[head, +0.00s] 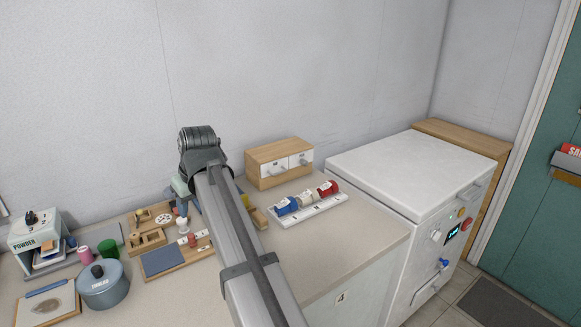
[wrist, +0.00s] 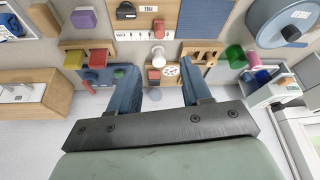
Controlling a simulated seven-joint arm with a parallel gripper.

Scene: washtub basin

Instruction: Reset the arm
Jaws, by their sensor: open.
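My gripper (wrist: 159,80) shows in the wrist view with its two blue fingers spread apart. It is open, and nothing is clasped between the fingers. A white knob-shaped piece (wrist: 158,52) and a red block (wrist: 154,75) show in the gap between them, on the wooden boards beyond. I cannot tell how high the fingers are above the counter.
The counter (head: 345,243) holds a wooden drawer box (head: 262,160), a white rack (head: 312,209) with blue and red items, a lidded pot (head: 103,290), a powder dispenser (head: 36,232) and boards with small pieces. A white washer-like machine (head: 410,175) stands right. Space above the counter is mostly free.

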